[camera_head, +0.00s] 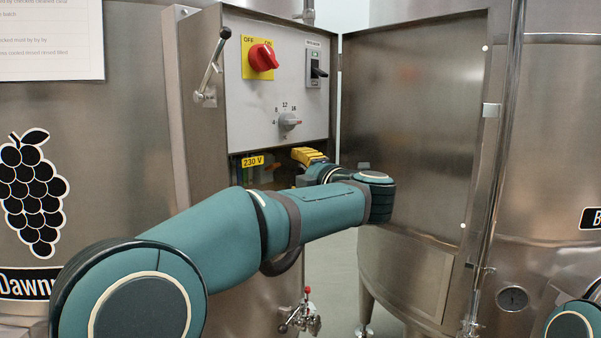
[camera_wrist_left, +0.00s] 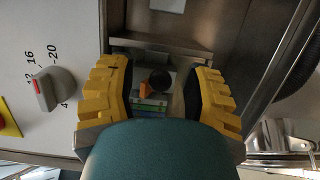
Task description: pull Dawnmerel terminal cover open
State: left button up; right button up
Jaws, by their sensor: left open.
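The Dawnmerel vat (camera_head: 25,286) carries an open steel control cabinet. In its lower part, under the grey panel, is the terminal compartment with a yellow 230 V label (camera_head: 252,161); my left arm partly hides it. I cannot tell the cover's outline or how far it stands open. My left gripper (camera_head: 308,156) is at the compartment's right side, its yellow fingers spread. In the left wrist view, the open fingers (camera_wrist_left: 163,82) frame a round dark knob (camera_wrist_left: 160,79), with an orange piece and green and blue terminals near it. I see no finger contact with the knob.
The cabinet door (camera_head: 410,130) stands wide open on the right, close to my left wrist. The panel above holds a red switch (camera_head: 262,57), a black toggle (camera_head: 317,72) and a grey dial (camera_head: 289,121). A lever handle (camera_head: 211,65) projects at the cabinet's left.

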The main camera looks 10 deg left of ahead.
pick_arm(q)
grip_shut()
jog(key=shift+s, duration=0.1)
jog(key=shift+s+d+m+t+h+b, duration=0.6)
jog(key=shift+h+b, duration=0.1)
jog(key=shift+b, duration=0.1)
jog(key=s+d+m+h+b, duration=0.2)
jog(key=s+m+h+b, duration=0.4)
jog(key=s+m+h, duration=0.7)
jog(key=shift+s+h, duration=2)
jog(key=shift+h, duration=1.5)
jog(key=shift+s+a+m+g+h+b, duration=0.5)
jog(key=shift+s+m+h, duration=0.15)
jog(key=shift+m+h, duration=0.1)
jog(key=shift+s+a+m+g+h+b, duration=0.45)
jog(key=shift+s+m+h, duration=0.2)
jog(key=shift+h, duration=0.1)
